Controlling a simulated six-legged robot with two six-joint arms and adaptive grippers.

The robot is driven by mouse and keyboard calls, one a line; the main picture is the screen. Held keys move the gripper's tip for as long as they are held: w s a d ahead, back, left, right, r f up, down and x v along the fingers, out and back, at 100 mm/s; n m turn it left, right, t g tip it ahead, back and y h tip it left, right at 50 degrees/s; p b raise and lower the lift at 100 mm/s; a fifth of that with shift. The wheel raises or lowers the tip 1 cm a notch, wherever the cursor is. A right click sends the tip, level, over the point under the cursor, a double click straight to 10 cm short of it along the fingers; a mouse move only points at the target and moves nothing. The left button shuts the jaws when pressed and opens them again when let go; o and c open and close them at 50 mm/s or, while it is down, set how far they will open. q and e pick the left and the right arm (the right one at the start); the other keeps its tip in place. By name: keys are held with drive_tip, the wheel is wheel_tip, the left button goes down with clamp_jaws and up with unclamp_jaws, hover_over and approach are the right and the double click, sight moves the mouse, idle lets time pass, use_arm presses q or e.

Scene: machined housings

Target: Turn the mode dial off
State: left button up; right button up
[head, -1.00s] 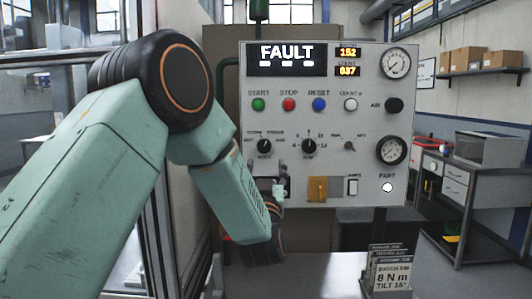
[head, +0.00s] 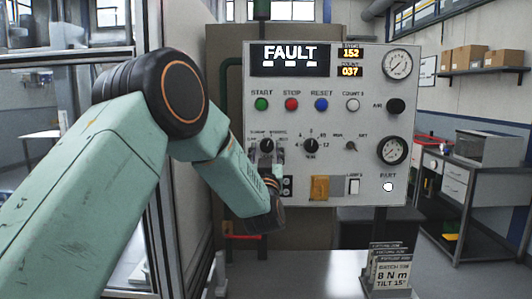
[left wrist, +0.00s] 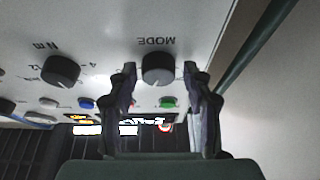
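The mode dial (head: 267,146) is a round black knob at the left of the panel's dial row, below the green start button. In the left wrist view the mode dial (left wrist: 158,69) sits beside its MODE label, upside down in that picture. My left gripper (left wrist: 160,72) is open, with one dark finger on each side of the dial and gaps showing between. I cannot tell how far the fingertips stand from the panel. In the head view my left gripper (head: 271,182) is below the dial, partly hidden by my arm. My right gripper is not in view.
The grey panel (head: 375,120) shows FAULT on its display (head: 290,58). A torque dial (head: 311,146) is right of the mode dial, with a small selector (head: 351,146) beyond. Buttons run above. A green pipe (left wrist: 258,48) runs beside the panel.

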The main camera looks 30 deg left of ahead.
use_arm(q)
drive_tip(key=shift+w+d+f, duration=0.1)
drive_tip(key=shift+w, duration=0.1)
drive_tip(key=shift+c, duration=1.4)
drive_tip(key=shift+s, duration=0.15)
drive_tip(key=c, duration=0.6)
